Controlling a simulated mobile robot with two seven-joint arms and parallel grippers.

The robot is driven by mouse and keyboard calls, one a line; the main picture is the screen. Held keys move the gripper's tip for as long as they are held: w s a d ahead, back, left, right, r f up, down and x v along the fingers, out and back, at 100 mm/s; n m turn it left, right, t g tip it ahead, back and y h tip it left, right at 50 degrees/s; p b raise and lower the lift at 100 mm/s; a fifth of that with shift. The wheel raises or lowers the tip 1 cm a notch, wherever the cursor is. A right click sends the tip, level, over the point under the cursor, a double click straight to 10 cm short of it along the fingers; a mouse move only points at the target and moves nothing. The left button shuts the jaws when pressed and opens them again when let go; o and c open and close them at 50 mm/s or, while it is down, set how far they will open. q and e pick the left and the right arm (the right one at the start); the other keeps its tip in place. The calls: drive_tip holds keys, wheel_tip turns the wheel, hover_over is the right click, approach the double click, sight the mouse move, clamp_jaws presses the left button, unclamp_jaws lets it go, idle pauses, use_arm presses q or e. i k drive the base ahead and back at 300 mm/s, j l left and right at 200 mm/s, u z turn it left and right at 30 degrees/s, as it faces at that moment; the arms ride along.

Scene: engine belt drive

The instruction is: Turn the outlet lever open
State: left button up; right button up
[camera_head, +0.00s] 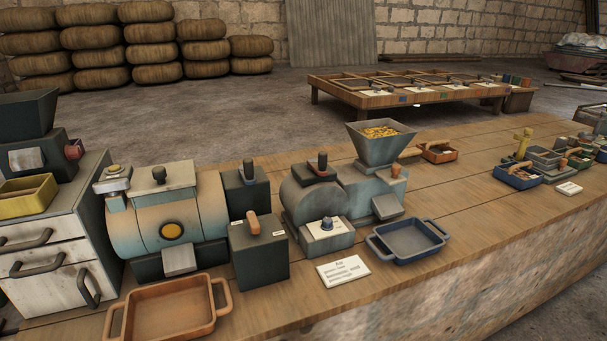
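No outlet lever is marked legibly in the head view. An orange-brown lever handle (252,222) stands on top of a dark grey box (262,262), between two small labels too small to read. Yellow-orange pieces lie in the hopper. A blue tray (437,258) sits below the chute. Neither of my grippers shows.
A tan cylindrical machine (160,222) stands left of the box, with an orange tray (133,325) in front. A white card (343,270) lies near the front edge. A white drawer cabinet (40,263) stands far left. The right middle of the bench (470,215) is clear.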

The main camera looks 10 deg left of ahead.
sight(254, 228)
drive_tip(key=i+l+u, duration=0.2)
drive_tip(key=l, duration=0.25)
drive_tip(key=i+l+u, duration=0.2)
drive_tip(key=l, duration=0.25)
drive_tip(key=l+u, duration=0.2)
drive_tip(key=l, duration=0.25)
